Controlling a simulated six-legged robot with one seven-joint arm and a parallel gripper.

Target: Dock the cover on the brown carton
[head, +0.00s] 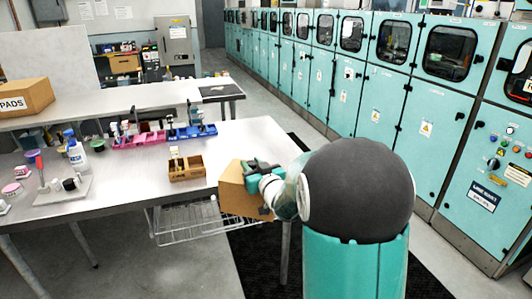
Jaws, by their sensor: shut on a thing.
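My gripper (261,168) is at the right end of the near table, with dark green fingers. It is shut on a brown cardboard box-shaped piece (238,194) at the table's edge. The gripper and my arm hide part of this piece, and I cannot tell whether it is the cover or the carton, or whether it touches the table. A small brown open box with compartments (187,173) stands on the table just left of it, with a small pale item standing up in it. A larger brown carton marked PADS (25,97) sits on the raised shelf at far left.
Pink (140,139) and blue (192,131) compartment trays stand behind the small brown box. A white bottle (75,150) and small jars are at left. A wire basket (185,221) hangs under the table (130,190). Teal cabinets (385,120) line the right.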

